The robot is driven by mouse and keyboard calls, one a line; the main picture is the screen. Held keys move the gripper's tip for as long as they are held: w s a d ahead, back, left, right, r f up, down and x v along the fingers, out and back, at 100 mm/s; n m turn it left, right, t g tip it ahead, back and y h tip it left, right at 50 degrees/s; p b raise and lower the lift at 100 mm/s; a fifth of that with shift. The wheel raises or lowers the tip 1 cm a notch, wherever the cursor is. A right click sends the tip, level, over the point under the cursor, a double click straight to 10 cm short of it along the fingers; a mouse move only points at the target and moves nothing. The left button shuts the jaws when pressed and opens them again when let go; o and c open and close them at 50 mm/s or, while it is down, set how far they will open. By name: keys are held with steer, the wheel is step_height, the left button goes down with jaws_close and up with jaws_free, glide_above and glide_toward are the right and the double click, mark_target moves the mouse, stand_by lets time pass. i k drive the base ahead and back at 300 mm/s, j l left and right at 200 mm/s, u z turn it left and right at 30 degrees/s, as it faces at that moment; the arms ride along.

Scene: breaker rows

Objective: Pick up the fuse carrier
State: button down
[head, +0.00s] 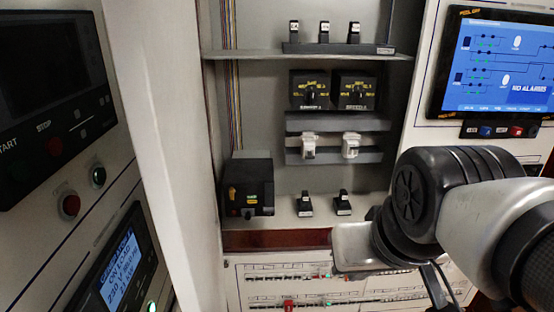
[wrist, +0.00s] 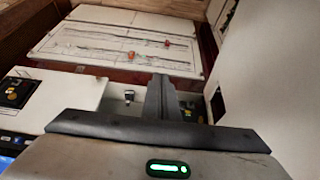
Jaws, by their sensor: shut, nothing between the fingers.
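Two white blocks, which look like fuse carriers, sit side by side on the dark middle rail in the head view: a left one (head: 308,147) and a right one (head: 351,146). I cannot tell which the task means. My gripper shows in the wrist view as dark fingers (wrist: 160,80) pressed together, shut and empty. In the head view my arm comes in from the right, and its metal hand (head: 365,246) is in front of the lower cabinet, below and right of the white blocks. The fingertips cannot be made out there.
Two black rotary-switch boxes (head: 331,91) are above the white blocks. Small black devices (head: 304,206) stand on the lower ledge, with a black box (head: 248,184) to their left. More sit on the top rail (head: 340,48). A partition (head: 160,130) bounds the left, a screen (head: 497,62) the right.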

mark_target(304, 199)
steer(key=i+l, duration=0.65)
steer(key=l, duration=0.25)
steer(key=u, duration=0.05)
